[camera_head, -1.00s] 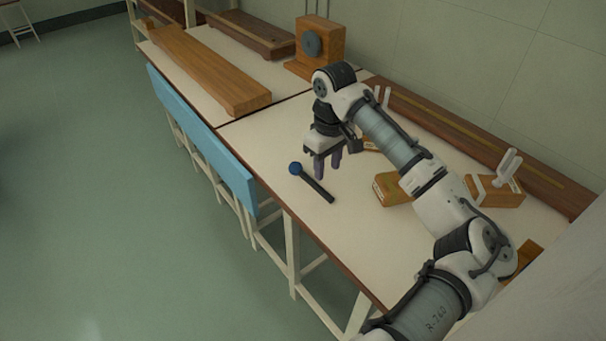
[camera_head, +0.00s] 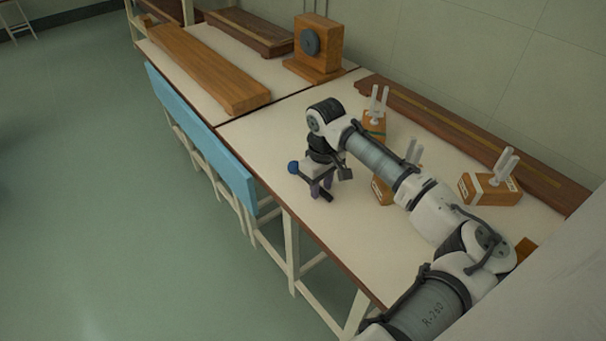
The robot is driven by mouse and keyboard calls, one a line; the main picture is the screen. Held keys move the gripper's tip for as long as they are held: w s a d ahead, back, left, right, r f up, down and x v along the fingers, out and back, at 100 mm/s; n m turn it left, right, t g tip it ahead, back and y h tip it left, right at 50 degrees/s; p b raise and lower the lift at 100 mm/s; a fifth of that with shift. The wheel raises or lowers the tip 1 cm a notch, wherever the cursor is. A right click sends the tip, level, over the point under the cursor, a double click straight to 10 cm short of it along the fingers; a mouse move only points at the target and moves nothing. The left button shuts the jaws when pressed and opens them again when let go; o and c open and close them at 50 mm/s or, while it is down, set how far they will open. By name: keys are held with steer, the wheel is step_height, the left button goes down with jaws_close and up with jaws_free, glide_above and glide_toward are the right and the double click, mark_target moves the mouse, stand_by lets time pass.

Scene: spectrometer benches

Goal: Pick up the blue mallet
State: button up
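The blue mallet, with its round blue head (camera_head: 293,167) and dark handle (camera_head: 327,196), lies on the cream bench top (camera_head: 270,140) near its front-left edge. The head points left and the handle runs toward the lower right. My gripper (camera_head: 321,188) is down over the handle, its fingers at the handle's middle. The gripper covers part of the handle. I cannot tell whether the fingers touch it or are closed on it.
Wooden blocks with pale upright prongs stand on the right: one at the back (camera_head: 374,125), one at far right (camera_head: 490,190), one partly behind my arm (camera_head: 381,191). A long wooden rail (camera_head: 450,135) runs along the wall. A blue board (camera_head: 200,135) lines the front edge.

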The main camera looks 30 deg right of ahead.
jaws_close()
steer(key=shift+r, duration=0.1)
